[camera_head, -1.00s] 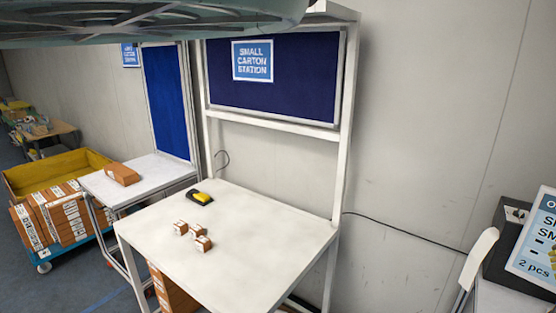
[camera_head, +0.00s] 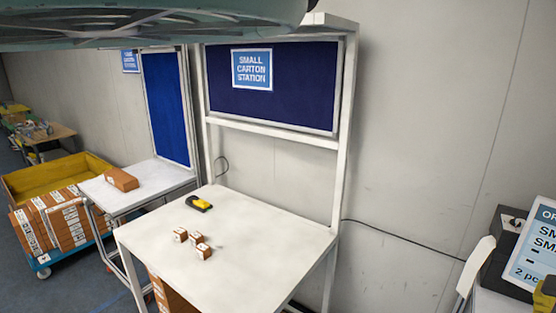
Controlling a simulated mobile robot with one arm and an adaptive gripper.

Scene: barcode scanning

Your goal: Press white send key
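I cannot make out a white send key in this view. A black box-shaped device (camera_head: 500,260) stands at the right edge on a white surface, with a light blue sign or screen (camera_head: 532,240) in front of it, cut off by the frame. A white upright piece (camera_head: 476,264) stands just left of the device; I cannot tell what it is. A yellow and black hand scanner (camera_head: 199,203) lies on the white table. My gripper is not in view.
Several small brown cartons (camera_head: 196,238) sit on the white table (camera_head: 262,240) under the "Small Carton Station" sign (camera_head: 252,69). A side table (camera_head: 150,170) holds a larger carton (camera_head: 121,179). A cart of cartons with a yellow bin (camera_head: 60,180) stands left. A cable (camera_head: 400,234) runs along the wall.

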